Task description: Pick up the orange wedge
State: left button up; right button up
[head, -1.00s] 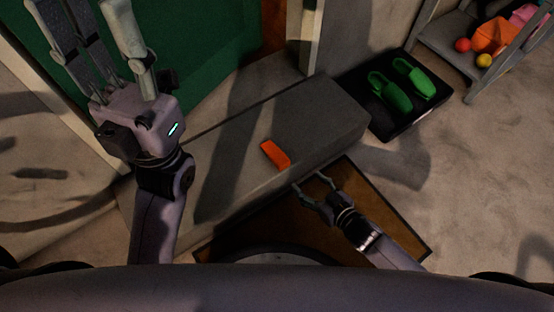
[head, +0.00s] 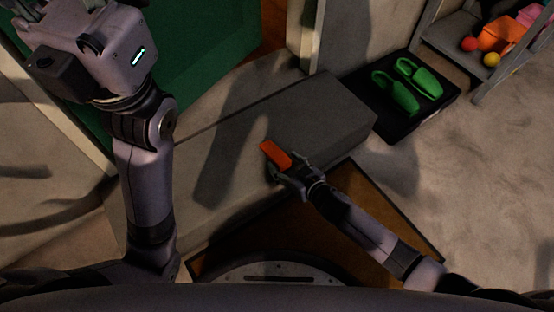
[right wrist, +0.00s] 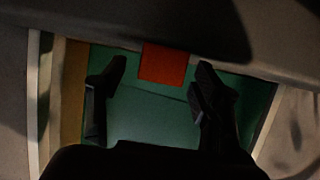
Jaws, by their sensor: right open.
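The orange wedge (head: 273,153) lies on the grey step (head: 325,112), near its front edge. My right gripper (head: 285,171) is open at the wedge's near end, with its fingers around that end. In the right wrist view, the wedge (right wrist: 164,65) sits ahead between the two open fingertips (right wrist: 161,74), with gaps on both sides. It is not gripped. My left gripper (head: 112,52) is raised at the upper left, and its fingers are mostly cut off by the picture's top edge.
Green shoes (head: 408,87) rest on a black tray (head: 378,124) right of the step. A shelf (head: 462,62) with a red ball, a yellow ball and other items stands at the upper right. A brown mat (head: 375,197) lies in front of the step. The step's top is otherwise clear.

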jog(key=shift+w+a+f, duration=0.1)
jog(key=shift+w+a, duration=0.05)
jog(key=shift+w, duration=0.05)
jog(key=c, duration=1.2)
